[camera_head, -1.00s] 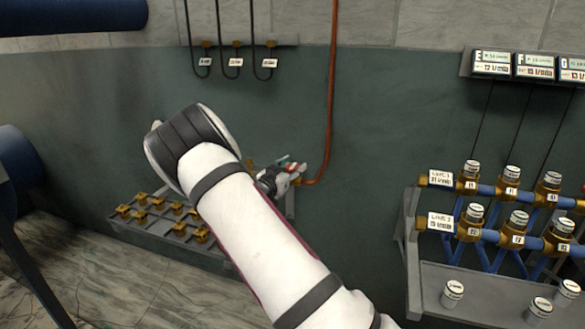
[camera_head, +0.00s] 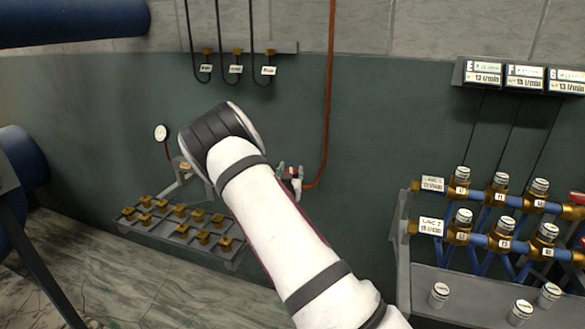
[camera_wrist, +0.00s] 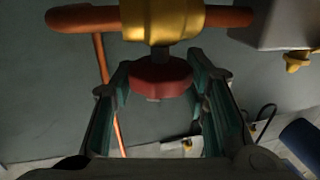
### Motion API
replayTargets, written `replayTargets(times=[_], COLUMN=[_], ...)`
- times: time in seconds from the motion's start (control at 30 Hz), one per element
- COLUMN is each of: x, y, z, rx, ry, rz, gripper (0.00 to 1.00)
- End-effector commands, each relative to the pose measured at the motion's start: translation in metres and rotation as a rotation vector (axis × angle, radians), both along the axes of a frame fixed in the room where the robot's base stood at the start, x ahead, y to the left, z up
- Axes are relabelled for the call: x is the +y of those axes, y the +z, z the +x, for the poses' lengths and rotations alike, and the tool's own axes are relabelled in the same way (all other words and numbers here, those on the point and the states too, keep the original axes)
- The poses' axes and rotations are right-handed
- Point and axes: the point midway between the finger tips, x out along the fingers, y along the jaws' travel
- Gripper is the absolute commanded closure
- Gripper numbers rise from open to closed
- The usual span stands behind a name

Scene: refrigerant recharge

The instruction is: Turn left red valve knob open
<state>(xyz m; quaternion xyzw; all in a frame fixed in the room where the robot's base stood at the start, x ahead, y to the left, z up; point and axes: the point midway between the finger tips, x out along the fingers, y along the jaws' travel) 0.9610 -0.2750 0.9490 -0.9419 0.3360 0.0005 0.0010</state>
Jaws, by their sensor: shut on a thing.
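A red valve knob (camera_wrist: 160,78) hangs below a brass valve body (camera_wrist: 163,18) on a copper pipe in the wrist view. My gripper (camera_wrist: 161,88) is shut on this knob, with one finger on each side. In the head view my gripper (camera_head: 289,174) is small and partly behind my arm, at the wall beside the orange hose. My arm hides much of the valve assembly there, so I cannot tell from that view which knob is held or how far it is turned.
A round gauge (camera_head: 161,132) stands left of my arm. A grey shelf with several brass fittings (camera_head: 180,210) lies below it. A rack of blue pipes and white-capped valves (camera_head: 480,240) stands at the right. An orange hose (camera_head: 329,100) runs down the wall.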

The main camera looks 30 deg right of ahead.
Motion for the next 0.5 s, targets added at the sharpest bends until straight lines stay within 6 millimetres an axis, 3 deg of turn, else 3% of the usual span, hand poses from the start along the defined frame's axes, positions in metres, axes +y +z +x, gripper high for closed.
replayTargets(times=[0.5], x=[-0.0063], y=[0.0024], z=[-0.0036], rx=[-0.003], ry=[0.483], rz=[-0.001], gripper=[0.86])
